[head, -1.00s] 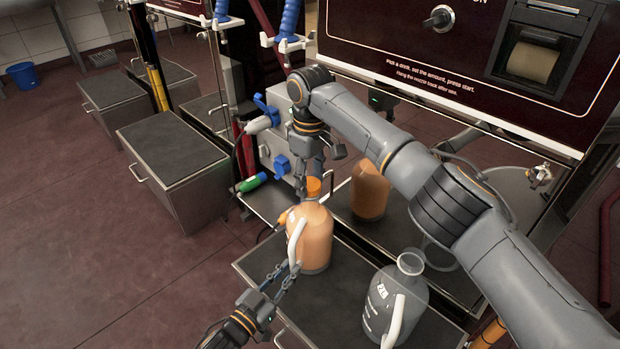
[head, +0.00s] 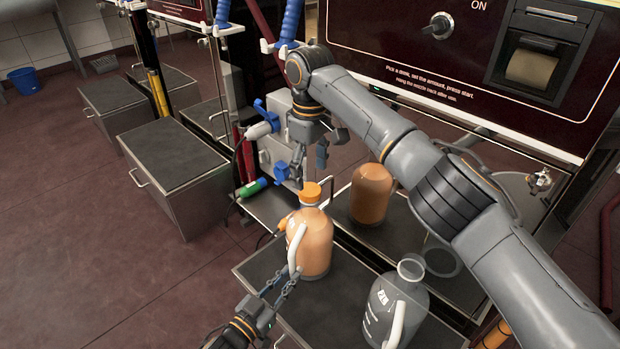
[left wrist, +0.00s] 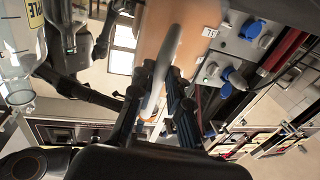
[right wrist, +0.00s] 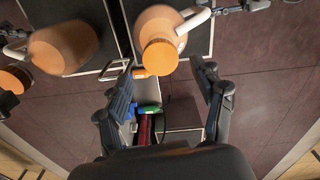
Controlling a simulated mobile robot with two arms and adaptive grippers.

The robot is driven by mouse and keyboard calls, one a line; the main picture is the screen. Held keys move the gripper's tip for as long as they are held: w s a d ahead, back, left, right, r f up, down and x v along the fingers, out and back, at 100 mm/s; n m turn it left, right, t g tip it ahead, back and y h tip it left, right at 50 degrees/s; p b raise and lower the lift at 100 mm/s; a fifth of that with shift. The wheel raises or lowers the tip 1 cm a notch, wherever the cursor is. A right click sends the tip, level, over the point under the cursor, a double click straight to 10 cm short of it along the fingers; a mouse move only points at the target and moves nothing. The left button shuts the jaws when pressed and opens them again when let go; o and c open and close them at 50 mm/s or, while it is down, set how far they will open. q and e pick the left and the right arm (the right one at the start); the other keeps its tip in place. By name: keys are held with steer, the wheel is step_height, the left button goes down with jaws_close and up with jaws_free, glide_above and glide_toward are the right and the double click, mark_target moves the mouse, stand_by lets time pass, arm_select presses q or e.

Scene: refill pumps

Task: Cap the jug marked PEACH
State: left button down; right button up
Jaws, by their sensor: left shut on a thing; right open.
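A jug of orange liquid (head: 314,245) stands upright on the dark platform, its name not readable here. An orange cap (head: 312,192) sits on its neck; how tightly cannot be told. The cap also faces the right wrist view (right wrist: 160,55). My left gripper (head: 287,284) is shut on the jug's white handle (head: 294,246), which runs between its fingers in the left wrist view (left wrist: 165,65). My right gripper (head: 310,160) is open and empty, just above and apart from the cap.
A clear, empty-looking jug (head: 394,305) stands at the right on the platform (head: 262,262). An orange jug shape (head: 371,193) behind looks like a reflection in the shiny panel. A grey box with blue fittings (head: 273,155) and a green-tipped nozzle (head: 252,187) are left of my right gripper.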

mark_target(310, 189)
steer(key=shift+o, duration=0.2)
steer(key=shift+r+n, duration=1.4)
steer(key=shift+r, duration=0.4)
steer(key=shift+f, duration=4.05)
